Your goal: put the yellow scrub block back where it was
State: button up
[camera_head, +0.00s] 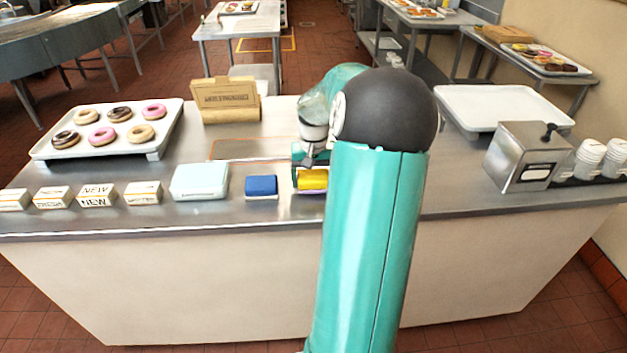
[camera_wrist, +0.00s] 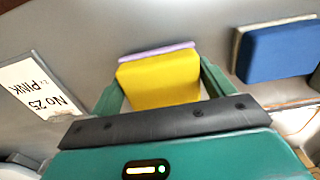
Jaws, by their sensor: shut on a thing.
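The yellow scrub block (camera_head: 312,179) is near the front edge of the steel counter, right of a blue block (camera_head: 261,186). My gripper (camera_head: 311,168) is shut on it from above; my arm partly hides the grip in the head view. In the wrist view the yellow block (camera_wrist: 158,82) sits between the two green fingers of my gripper (camera_wrist: 160,88). A thin lilac layer (camera_wrist: 155,51) shows along its far edge; I cannot tell whether it belongs to the block. I cannot tell whether the block touches the counter.
The blue block also shows in the wrist view (camera_wrist: 278,50), apart from my right finger. A printed card (camera_wrist: 38,90) lies to the left there. A pale blue box (camera_head: 200,181), donut tray (camera_head: 50,152), cardboard box (camera_head: 227,100) and napkin dispenser (camera_head: 523,156) stand on the counter.

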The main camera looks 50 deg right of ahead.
aim_at(313, 176)
jog(key=shift+f, duration=0.45)
jog(key=shift+f, duration=0.15)
jog(key=o, duration=1.1)
jog(key=shift+c, duration=0.2)
notch_tip(313, 176, up, 12)
jog(key=shift+r, duration=0.2)
